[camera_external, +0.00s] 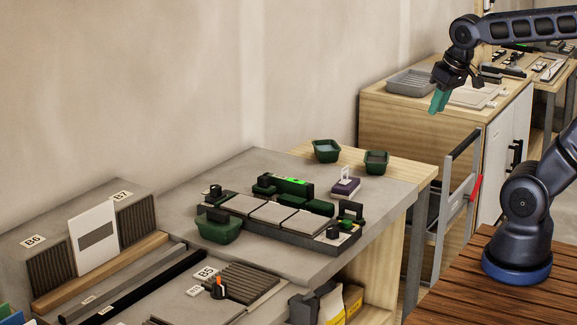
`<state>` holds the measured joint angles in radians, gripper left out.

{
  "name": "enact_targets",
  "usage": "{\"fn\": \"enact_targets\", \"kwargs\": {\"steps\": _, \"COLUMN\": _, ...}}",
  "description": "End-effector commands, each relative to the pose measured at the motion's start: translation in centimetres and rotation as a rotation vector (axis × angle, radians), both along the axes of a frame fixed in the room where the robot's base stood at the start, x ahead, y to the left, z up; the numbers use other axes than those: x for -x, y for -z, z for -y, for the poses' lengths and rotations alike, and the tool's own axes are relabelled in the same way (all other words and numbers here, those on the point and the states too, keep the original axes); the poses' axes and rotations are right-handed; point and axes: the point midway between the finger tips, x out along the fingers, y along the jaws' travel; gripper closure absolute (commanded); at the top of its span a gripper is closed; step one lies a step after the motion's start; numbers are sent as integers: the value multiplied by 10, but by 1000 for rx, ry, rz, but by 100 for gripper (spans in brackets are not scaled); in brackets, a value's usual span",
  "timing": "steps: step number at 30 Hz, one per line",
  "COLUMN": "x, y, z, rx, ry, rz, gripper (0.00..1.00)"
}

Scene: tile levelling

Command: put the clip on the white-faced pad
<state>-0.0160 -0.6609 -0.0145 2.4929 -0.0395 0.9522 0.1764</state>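A small white looped piece, which looks like the clip (346,174), stands upright on a dark purple block (345,188) at the right of the grey worktop. I cannot tell for sure which piece is the white-faced pad; the purple block has a pale patch on its front. My gripper (439,102) is high at the upper right, well above and to the right of the clip and apart from it. Its lower end shows teal; I cannot tell whether these are fingers or a held piece, nor whether it is open.
A dark tray with several pale tiles (273,212) lies mid-worktop, with a green-lit level (286,184) behind it. Green bins stand at its front (218,229) and back (326,150), (376,162). A white panel (93,238) stands at left. A cabinet (415,123) stands behind.

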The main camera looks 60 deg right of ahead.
Motion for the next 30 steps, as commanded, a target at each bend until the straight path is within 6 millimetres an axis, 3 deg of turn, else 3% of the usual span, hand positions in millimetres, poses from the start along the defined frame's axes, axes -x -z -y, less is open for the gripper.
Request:
{"fn": "enact_targets", "kwargs": {"steps": 3, "x": 18, "y": 0, "z": -4, "rx": 20, "ry": -84, "rz": 26, "gripper": 75}}
{"fn": "enact_targets", "kwargs": {"steps": 8, "x": 29, "y": 2, "z": -7, "rx": 35, "ry": -143, "rz": 40, "gripper": 75}}
{"fn": "enact_targets", "kwargs": {"steps": 30, "x": 29, "y": 2, "z": -7, "rx": 38, "ry": -151, "rz": 41, "gripper": 75}}
